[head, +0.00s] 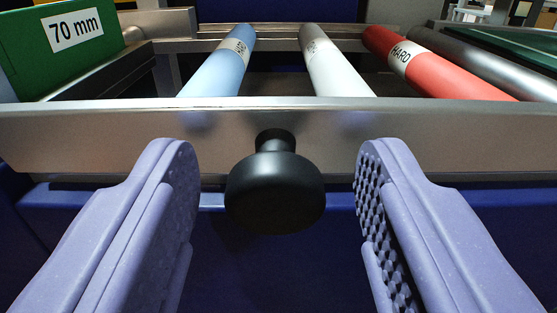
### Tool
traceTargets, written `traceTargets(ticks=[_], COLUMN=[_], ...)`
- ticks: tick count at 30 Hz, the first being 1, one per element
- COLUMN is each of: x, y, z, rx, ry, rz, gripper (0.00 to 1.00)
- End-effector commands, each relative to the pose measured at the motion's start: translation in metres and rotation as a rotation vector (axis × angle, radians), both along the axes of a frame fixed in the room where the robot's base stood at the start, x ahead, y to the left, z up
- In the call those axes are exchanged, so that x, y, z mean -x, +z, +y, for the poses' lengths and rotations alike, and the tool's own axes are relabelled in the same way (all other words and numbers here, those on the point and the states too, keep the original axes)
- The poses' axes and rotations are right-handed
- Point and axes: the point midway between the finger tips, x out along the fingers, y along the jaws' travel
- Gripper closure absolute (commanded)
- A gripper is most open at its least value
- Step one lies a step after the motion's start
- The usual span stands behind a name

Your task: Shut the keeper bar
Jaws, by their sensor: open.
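The keeper bar (90,137) is a brushed metal bar running across the whole view. A black round knob (275,193) sticks out from its front face at the middle. Behind the bar lie a light blue roller (218,72), a white roller (335,68) and a red roller (455,72) with a partly legible label. My gripper (277,190) is open, with one lavender finger on each side of the knob. A gap shows between the knob and each finger. Whether the bar is latched cannot be told.
A green block (62,45) labelled "70 mm" stands at the upper left. A bare metal rod (478,58) lies right of the red roller, beside a green panel (515,45). A dark blue surface (270,265) lies below the bar.

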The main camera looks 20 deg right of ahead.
Motion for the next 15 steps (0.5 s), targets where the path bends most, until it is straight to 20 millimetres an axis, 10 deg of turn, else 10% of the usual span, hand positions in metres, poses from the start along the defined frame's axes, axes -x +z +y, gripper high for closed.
traceTargets(ticks=[3,10,15], x=[0.0001,0.0003,0.0002], y=[0.0002,0.0001,0.0010], z=[0.0003,0.0004,0.0003], rx=[0.000,0.000,-0.002], ry=[0.000,0.001,0.000], rz=[0.000,0.001,0.006], gripper=[0.44,0.97,0.99])
